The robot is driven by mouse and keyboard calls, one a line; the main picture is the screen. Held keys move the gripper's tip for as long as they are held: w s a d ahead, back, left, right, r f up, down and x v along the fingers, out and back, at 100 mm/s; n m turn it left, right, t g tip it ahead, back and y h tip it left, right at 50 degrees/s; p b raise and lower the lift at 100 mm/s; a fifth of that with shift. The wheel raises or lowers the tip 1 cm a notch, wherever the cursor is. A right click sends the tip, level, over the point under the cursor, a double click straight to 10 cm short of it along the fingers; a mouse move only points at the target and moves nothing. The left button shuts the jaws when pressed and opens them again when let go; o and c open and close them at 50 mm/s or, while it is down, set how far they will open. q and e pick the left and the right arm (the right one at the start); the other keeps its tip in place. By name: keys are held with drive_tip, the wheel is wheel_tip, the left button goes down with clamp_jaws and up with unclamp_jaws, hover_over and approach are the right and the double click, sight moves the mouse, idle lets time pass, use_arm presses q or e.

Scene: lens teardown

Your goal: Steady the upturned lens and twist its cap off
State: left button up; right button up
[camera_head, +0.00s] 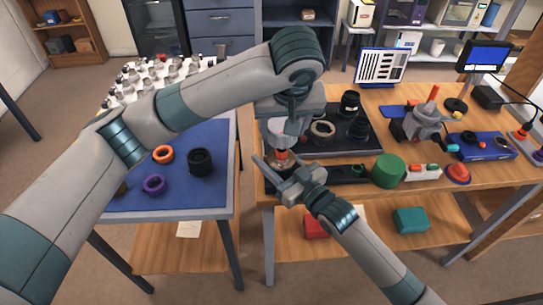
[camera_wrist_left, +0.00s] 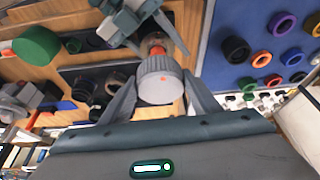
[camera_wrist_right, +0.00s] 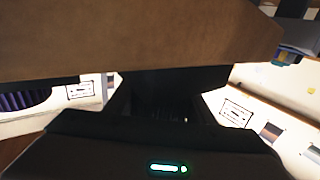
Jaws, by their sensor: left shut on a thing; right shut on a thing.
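The pale grey ribbed cap (camera_head: 281,133) is at the upper end of the upright lens. It shows between my left gripper's fingers in the left wrist view (camera_wrist_left: 161,82). My left gripper (camera_head: 283,138) comes down from above and is shut on the cap. The lens (camera_wrist_left: 155,44) has a red-orange band just past the cap; I cannot tell whether cap and lens still touch. My right gripper (camera_head: 277,170) is shut around the lens low down, near the table's front edge, and hides part of it. The right wrist view is too dark to show the lens.
A dark tray (camera_head: 362,143) with rings and black lens parts lies right of the lens. A green cylinder (camera_head: 388,171) and red button (camera_head: 458,173) stand along the front edge. The blue mat (camera_head: 218,185) at left holds coloured rings, with a gap between tables.

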sight(290, 168)
drive_tip(key=o, duration=1.5)
use_arm(q)
drive_tip(key=shift+r+p, duration=1.55)
drive_tip(key=shift+p, duration=0.05)
use_arm(e)
drive_tip(key=shift+s+d+r, duration=0.2)
drive_tip(key=shift+s+d, duration=0.25)
drive_tip(key=shift+s, duration=0.2)
drive_tip(key=shift+s+d+r, duration=0.2)
drive_tip(key=shift+s+d, duration=0.2)
drive_tip(key=shift+s, duration=0.2)
drive_tip(key=shift+s+d+r, duration=0.2)
drive_tip(key=shift+s+d, duration=0.25)
drive_tip(key=shift+s, duration=0.2)
use_arm(q)
drive_tip(key=shift+r+p, duration=1.15)
use_arm(e)
drive_tip(key=shift+r+v, duration=0.2)
drive_tip(key=shift+v, duration=0.9)
drive_tip(key=shift+r+v, duration=0.2)
drive_tip(key=shift+v, duration=0.95)
use_arm(q)
drive_tip(key=shift+s, duration=0.1)
